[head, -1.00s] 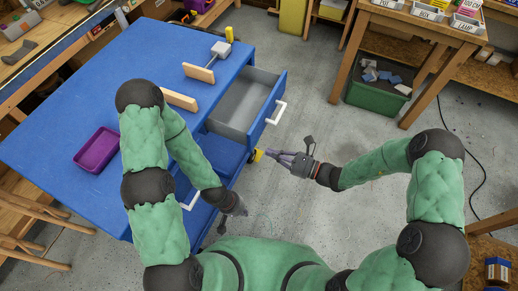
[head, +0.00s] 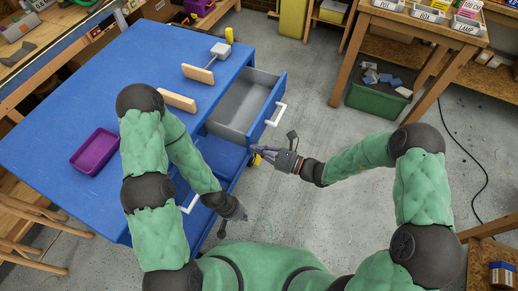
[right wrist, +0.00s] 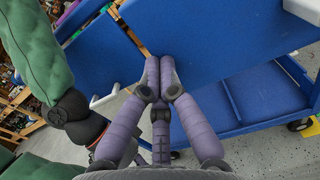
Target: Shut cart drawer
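The blue cart (head: 60,145) stands at the left of the head view. Its upper right drawer (head: 236,107) is pulled out, empty and grey inside, with a white handle (head: 275,114) on its blue front. My right gripper (head: 252,151) is just below the drawer front in the head view, on the open side of the cart. In the right wrist view its purple fingers (right wrist: 158,68) are together with nothing between them, in front of a blue panel. Whether they touch it is unclear. My left gripper (head: 243,214) hangs low near the cart's near side; its fingers are too small to read.
On the cart top are a purple tray (head: 95,151), wooden blocks (head: 177,101) and a mallet-like tool (head: 220,49). Another white handle (head: 190,204) shows beside my left arm. A green bin (head: 377,101) sits under a wooden table. The floor right of the drawer is clear.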

